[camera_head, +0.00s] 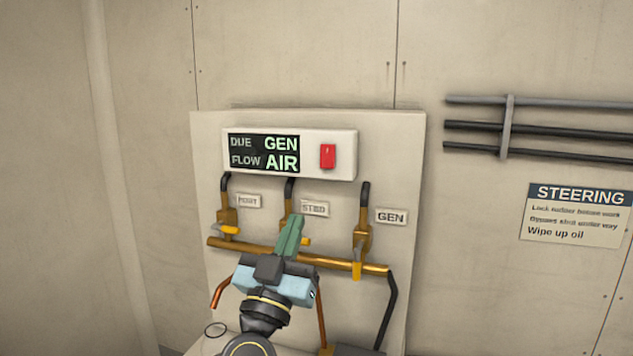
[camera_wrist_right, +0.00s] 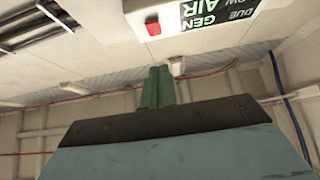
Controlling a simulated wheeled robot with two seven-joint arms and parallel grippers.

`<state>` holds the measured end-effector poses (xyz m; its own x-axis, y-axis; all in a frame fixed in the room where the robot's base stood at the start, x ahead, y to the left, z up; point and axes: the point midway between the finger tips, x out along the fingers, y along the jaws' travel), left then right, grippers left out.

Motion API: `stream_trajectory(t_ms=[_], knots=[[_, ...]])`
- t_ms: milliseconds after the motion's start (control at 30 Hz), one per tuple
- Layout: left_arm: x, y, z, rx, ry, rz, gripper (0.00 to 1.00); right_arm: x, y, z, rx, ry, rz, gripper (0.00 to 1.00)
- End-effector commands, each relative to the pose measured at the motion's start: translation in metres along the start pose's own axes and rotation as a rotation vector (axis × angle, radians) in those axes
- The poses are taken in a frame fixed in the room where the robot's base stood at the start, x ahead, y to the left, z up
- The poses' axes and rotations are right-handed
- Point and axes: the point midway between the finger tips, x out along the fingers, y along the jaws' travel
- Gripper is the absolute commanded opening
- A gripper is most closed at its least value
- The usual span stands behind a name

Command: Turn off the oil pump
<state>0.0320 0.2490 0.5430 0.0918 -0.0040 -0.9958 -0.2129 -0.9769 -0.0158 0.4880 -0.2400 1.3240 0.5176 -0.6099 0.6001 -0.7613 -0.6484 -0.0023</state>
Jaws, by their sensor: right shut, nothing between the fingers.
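A white control box (camera_head: 343,143) on the panel has a dark display (camera_head: 264,152) reading "DUE GEN" and "FLOW AIR". A red switch (camera_head: 328,156) sits at its right end; it also shows in the right wrist view (camera_wrist_right: 153,28), where the box is inverted. I cannot tell its position. My right gripper (camera_head: 295,219) is shut and empty, its green fingers pointing up below the box, in front of the middle valve. The fingers (camera_wrist_right: 155,72) appear apart from the switch. My left gripper is not in view.
Three valves tagged PORT, STBD and GEN feed a brass pipe (camera_head: 335,263). The PORT handle (camera_head: 229,230) lies sideways; the GEN handle (camera_head: 357,266) points down. The STBD valve is partly hidden by my gripper. Right are wall pipes (camera_head: 560,130) and a STEERING sign (camera_head: 570,225).

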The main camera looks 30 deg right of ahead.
Motion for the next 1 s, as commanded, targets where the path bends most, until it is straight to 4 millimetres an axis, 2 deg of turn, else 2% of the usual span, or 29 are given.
stream_trajectory(t_ms=[367,533,867,1000], knots=[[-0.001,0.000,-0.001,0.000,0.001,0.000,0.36,0.006,0.000,0.000,-0.002,0.002,-0.001,0.00],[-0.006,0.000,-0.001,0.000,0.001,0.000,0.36,0.031,0.000,-0.002,-0.002,0.006,-0.001,0.00],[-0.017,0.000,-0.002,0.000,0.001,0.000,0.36,0.102,0.000,-0.002,-0.002,0.005,-0.001,0.00],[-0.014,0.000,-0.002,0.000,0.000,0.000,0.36,0.116,0.000,0.016,-0.005,0.003,-0.002,0.00]])
